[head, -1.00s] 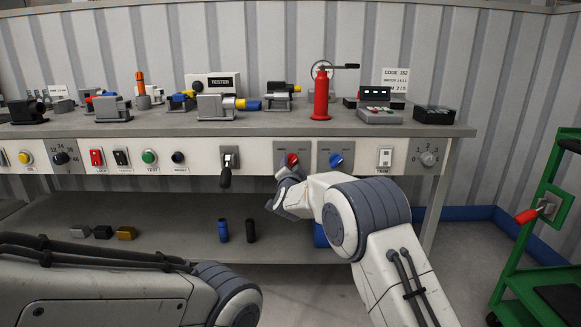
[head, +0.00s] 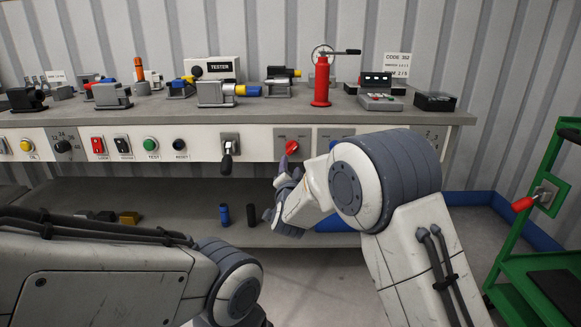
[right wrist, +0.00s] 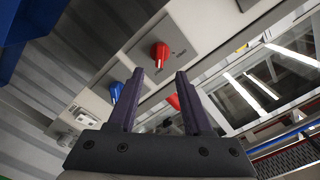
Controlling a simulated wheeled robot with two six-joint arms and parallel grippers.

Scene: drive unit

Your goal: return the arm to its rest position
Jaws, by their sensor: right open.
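My right arm reaches in from the lower right of the head view, its elbow raised in front of the bench panel. My right gripper (head: 283,187) is open and empty, below and in front of the red knob (head: 291,147), apart from it. In the right wrist view the spread jaws (right wrist: 160,72) have nothing between them, and the red knob (right wrist: 160,54) and blue knob (right wrist: 116,92) show beyond the fingertips. My left arm lies across the lower left of the head view; its gripper is out of the picture.
The workbench (head: 400,118) runs across the back, with a lever (head: 228,157) and several switches on its front. My right arm hides part of the panel. A lower shelf (head: 170,205) holds small parts. A green cart (head: 548,205) stands at the right.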

